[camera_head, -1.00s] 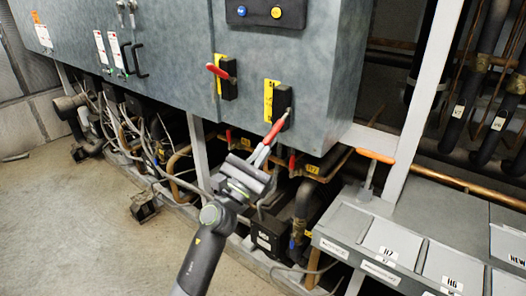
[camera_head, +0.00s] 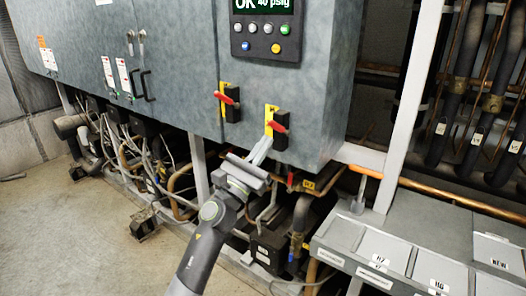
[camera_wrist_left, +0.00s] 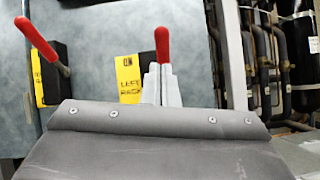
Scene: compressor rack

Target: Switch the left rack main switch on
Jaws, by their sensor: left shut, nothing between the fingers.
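The left rack main switch (camera_head: 281,128) is a black box with a red-tipped lever on the grey cabinet, beside a yellow label. In the left wrist view the label (camera_wrist_left: 129,78) reads "LEFT RACK". Its red lever (camera_wrist_left: 162,45) points out and slightly up, much like the lever of the neighbouring switch. My left gripper (camera_head: 264,146) is shut and empty just below the lever. In the wrist view its fingertips (camera_wrist_left: 160,72) overlap the lever's lower part; I cannot tell whether they touch. My right gripper is not in view.
A second red-lever switch (camera_head: 230,102) sits to the left; its lever (camera_wrist_left: 36,40) also shows in the wrist view. A control panel (camera_head: 266,30) is above. Pipes and cables run below the cabinet. A grey parts bin (camera_head: 345,232) stands at lower right.

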